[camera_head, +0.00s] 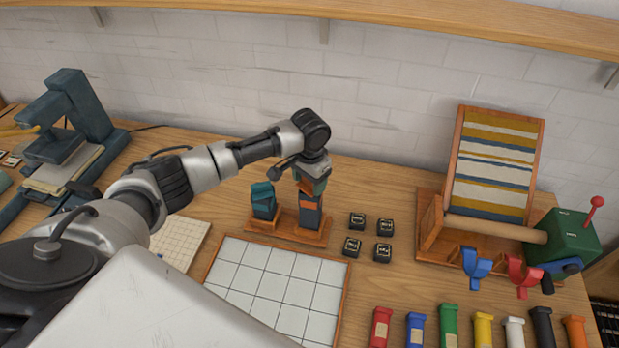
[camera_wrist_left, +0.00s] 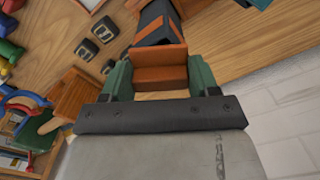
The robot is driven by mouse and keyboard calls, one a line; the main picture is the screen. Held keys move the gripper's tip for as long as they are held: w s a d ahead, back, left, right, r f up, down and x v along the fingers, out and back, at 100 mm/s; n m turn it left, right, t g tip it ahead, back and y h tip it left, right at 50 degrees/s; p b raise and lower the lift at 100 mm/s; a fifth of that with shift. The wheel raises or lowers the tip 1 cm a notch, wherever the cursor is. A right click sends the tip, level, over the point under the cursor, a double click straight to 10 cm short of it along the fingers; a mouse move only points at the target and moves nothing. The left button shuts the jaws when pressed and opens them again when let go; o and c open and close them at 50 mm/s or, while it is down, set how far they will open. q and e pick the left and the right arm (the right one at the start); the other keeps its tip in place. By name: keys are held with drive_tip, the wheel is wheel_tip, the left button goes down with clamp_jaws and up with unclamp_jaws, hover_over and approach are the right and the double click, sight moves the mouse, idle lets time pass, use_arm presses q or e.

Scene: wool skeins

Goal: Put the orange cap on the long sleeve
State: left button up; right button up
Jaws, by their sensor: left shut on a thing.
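My left gripper (camera_head: 312,184) is shut on the orange cap, directly over the wooden stand (camera_head: 262,228). In the left wrist view the orange cap (camera_wrist_left: 160,70) sits between the green fingertips of the left gripper (camera_wrist_left: 160,78). The long sleeve (camera_head: 310,218), dark with an orange band, stands upright on the stand, under the gripper. In the wrist view the sleeve (camera_wrist_left: 155,30) lies straight beyond the cap and appears to meet it. I cannot tell whether the cap is seated. A shorter dark sleeve with a teal top (camera_head: 263,200) stands to the left. My right gripper is not in view.
Several small black blocks (camera_head: 357,221) lie right of the stand. A white gridded board (camera_head: 270,285) lies in front. A wooden loom-like frame (camera_head: 490,165) with a green box (camera_head: 570,240) stands at right. Several coloured tubes (camera_head: 448,325) line the front right.

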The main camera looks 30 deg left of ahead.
use_arm(q)
drive_tip(key=shift+f+p, duration=0.15)
drive_tip(key=shift+p, duration=0.6)
idle(1.1)
idle(0.3)
drive_tip(key=o, duration=1.2)
drive_tip(key=shift+c, duration=0.2)
drive_tip(key=shift+r+p, duration=1.25)
drive_tip(key=shift+r, duration=2.25)
drive_tip(key=shift+c, duration=0.2)
